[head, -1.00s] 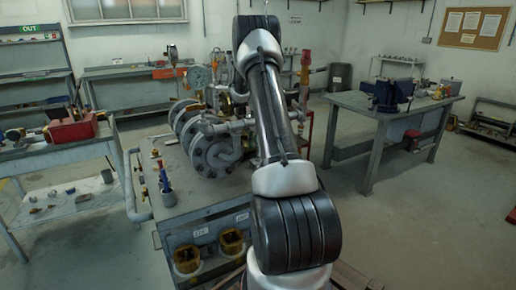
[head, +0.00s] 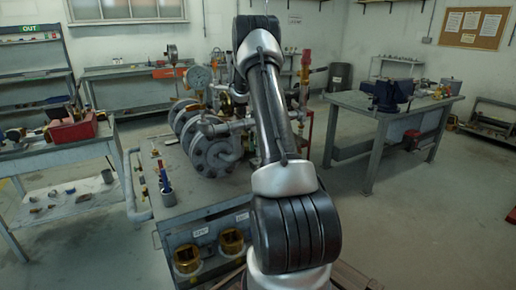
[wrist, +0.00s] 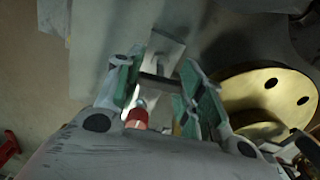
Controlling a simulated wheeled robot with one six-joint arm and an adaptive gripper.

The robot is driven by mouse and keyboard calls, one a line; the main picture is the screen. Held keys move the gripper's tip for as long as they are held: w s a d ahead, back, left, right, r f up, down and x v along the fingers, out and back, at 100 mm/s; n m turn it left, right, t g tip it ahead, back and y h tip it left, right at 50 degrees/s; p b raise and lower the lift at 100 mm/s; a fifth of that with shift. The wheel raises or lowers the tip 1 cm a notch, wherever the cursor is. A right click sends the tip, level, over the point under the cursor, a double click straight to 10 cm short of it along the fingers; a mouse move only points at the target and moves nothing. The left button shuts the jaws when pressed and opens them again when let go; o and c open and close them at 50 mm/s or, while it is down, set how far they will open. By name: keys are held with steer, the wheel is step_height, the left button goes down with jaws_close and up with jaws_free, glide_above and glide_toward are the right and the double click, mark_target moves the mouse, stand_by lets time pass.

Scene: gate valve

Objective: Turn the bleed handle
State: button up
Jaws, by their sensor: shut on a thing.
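My gripper (wrist: 163,90) shows in the wrist view with two green-padded fingers, closed on a narrow dark bar (wrist: 159,82) that spans between them. I take this bar to be part of the bleed handle. A pale grey plate lies just beyond the fingertips, and a red piece (wrist: 137,117) sits below the left finger; how they join the bar is unclear. A round brass disc (wrist: 262,88) with dark holes is close to the right finger. In the head view, my arm hides the gripper and the handle. The grey flanged valve assembly (head: 208,150) stands left of the arm.
A pressure gauge (head: 199,76) and a red-topped post (head: 305,65) rise by the assembly. Brass fittings (head: 188,259) sit in the bench front. A workbench with a blue vise (head: 388,95) stands right, with clear floor (head: 430,220) before it. Another table stands left.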

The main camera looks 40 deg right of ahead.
steer(key=n, duration=0.7)
steer(key=shift+n, duration=0.4)
steer(key=n, duration=0.4)
steer(key=shift+n, duration=1.8)
steer(key=o, duration=1)
steer(key=shift+o, duration=0.2)
